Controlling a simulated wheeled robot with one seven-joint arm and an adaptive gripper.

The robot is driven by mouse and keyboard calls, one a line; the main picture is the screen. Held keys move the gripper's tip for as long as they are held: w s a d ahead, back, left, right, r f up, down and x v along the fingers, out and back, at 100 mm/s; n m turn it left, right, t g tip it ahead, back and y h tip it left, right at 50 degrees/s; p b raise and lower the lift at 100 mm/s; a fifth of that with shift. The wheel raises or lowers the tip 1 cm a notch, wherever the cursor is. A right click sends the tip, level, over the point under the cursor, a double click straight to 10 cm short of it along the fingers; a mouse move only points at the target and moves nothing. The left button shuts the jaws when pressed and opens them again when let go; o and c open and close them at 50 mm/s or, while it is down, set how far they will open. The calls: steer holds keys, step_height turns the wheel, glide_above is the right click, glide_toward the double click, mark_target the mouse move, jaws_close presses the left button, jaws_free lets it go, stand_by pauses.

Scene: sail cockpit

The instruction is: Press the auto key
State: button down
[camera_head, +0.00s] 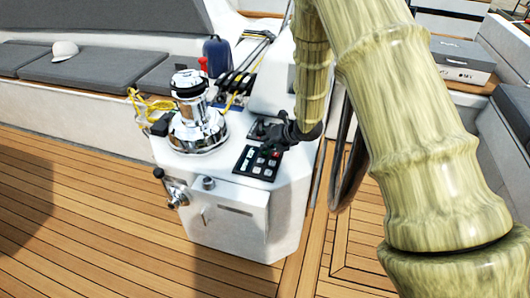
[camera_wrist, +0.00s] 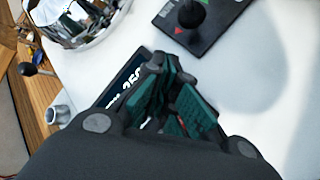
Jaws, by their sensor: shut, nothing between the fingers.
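A small black autopilot key panel (camera_head: 251,172) with several pale keys and a red one lies on the white console top. I cannot tell which key is the auto key. My gripper (camera_head: 268,149) is shut and empty, over the far edge of the panel. In the wrist view, my gripper (camera_wrist: 166,78) covers most of the panel; part of its dark display (camera_wrist: 124,84) with white digits shows beside the fingers. The keys are hidden there. I cannot tell whether the fingertips touch the panel.
A chrome winch (camera_head: 197,125) with yellow rope stands left of the panel. A black lever plate (camera_wrist: 212,28) is close beyond it. The white console (camera_head: 240,225) has a lever (camera_head: 172,188) on its left side. Teak deck (camera_head: 75,220) around it is clear.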

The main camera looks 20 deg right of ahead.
steer(key=shift+f+b, duration=0.35)
steer(key=shift+f, duration=0.15)
stand_by(0.4)
steer(key=shift+r, duration=0.2)
steer(key=shift+r+p, duration=0.45)
steer(key=shift+r, duration=0.3)
steer(key=shift+r+p, duration=1.5)
steer(key=shift+r, duration=1.05)
steer(key=shift+f, duration=0.1)
